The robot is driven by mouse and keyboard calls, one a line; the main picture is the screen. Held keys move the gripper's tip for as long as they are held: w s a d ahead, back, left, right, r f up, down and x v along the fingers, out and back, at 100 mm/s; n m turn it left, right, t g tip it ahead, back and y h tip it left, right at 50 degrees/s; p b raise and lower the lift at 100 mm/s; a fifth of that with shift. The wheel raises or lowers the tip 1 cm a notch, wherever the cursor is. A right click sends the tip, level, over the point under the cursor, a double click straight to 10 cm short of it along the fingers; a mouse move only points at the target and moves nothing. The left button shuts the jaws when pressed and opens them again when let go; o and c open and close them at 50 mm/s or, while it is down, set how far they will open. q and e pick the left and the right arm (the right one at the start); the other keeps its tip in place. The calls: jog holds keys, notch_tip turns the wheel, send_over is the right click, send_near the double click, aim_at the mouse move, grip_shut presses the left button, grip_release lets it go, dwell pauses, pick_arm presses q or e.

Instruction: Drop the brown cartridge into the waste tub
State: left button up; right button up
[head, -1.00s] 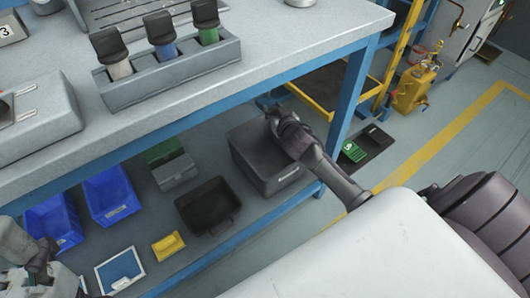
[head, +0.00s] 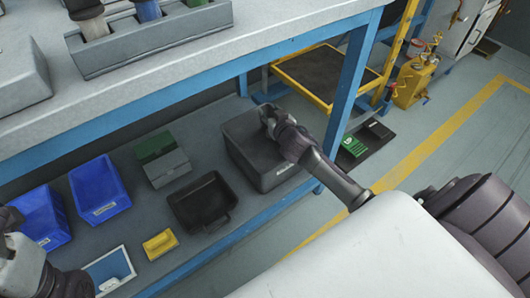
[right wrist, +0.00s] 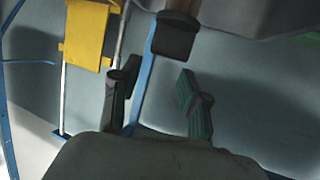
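The dark grey tub (head: 285,172) with a small label on its front stands on the lower shelf; I take it to be the waste tub. My right gripper (head: 269,117) is at its upper right side in the head view. In the right wrist view the gripper (right wrist: 157,92) has its fingers spread with nothing between them. A dark block with a brownish top (right wrist: 176,37) shows beyond the fingertips; I cannot tell whether it is the brown cartridge. The tub's inside is mostly hidden. My left gripper (head: 62,284) is low at the left edge, its fingers unclear.
The lower shelf also holds a black tray (head: 203,205), a green and grey box (head: 163,160), blue bins (head: 100,188) and a yellow item (head: 160,244). The rack (head: 155,42) with several cartridges stands on the bench. A blue leg (head: 352,92) rises near my right arm.

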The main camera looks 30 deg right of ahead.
jog(key=shift+o, duration=0.9)
jog(key=shift+s, duration=0.15)
jog(key=v, duration=1.1)
jog(key=shift+s+a+r, duration=0.15)
jog(key=shift+s+a, duration=0.05)
jog(key=shift+s, duration=0.15)
